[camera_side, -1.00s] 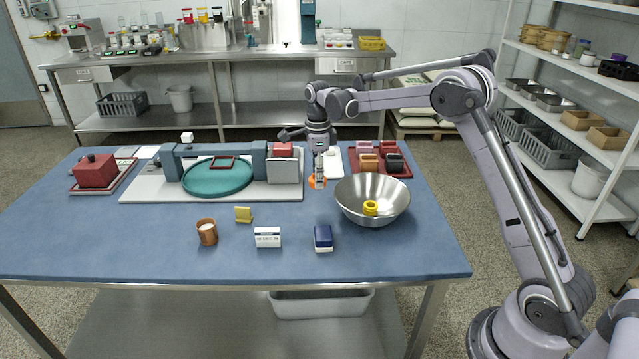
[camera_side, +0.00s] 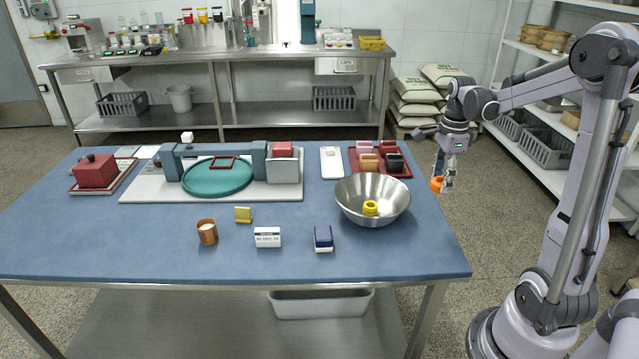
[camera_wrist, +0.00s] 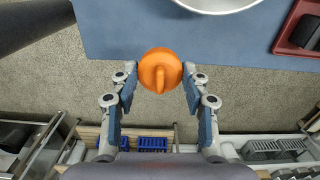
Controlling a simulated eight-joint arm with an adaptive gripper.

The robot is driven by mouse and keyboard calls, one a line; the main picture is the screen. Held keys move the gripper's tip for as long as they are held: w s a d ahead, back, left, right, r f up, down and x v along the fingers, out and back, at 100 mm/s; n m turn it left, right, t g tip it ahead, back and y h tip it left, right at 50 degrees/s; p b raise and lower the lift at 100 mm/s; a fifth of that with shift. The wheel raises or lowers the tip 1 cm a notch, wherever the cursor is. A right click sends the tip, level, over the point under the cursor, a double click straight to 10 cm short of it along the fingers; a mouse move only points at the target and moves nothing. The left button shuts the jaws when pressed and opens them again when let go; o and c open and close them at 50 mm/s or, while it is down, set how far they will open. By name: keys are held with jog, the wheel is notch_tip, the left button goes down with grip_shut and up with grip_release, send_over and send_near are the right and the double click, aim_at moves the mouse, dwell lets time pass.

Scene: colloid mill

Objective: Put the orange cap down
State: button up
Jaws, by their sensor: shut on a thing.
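The orange cap (camera_side: 437,184) is held in my gripper (camera_side: 445,182), off the right edge of the blue table and over open floor.
The blue table (camera_side: 150,240) has a steel bowl (camera_side: 360,205) with a yellow ring (camera_side: 370,208) near its right end. Behind it are a white tray (camera_side: 331,162) and a dark red tray (camera_side: 380,174) with blocks. The front right tabletop is clear. Shelves (camera_side: 530,105) stand at right.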

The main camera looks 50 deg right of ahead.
jog(key=s+a+f, duration=0.1)
jog(key=s+f, duration=0.1)
jog(key=s, duration=1.1)
send_over(429, 242)
notch_tip(429, 242, down, 7)
jog(key=shift+d+r, duration=0.1)
jog(key=shift+r, duration=0.1)
jog(key=shift+f, duration=2.05)
jog(key=shift+f, duration=0.15)
jog(key=o, duration=1)
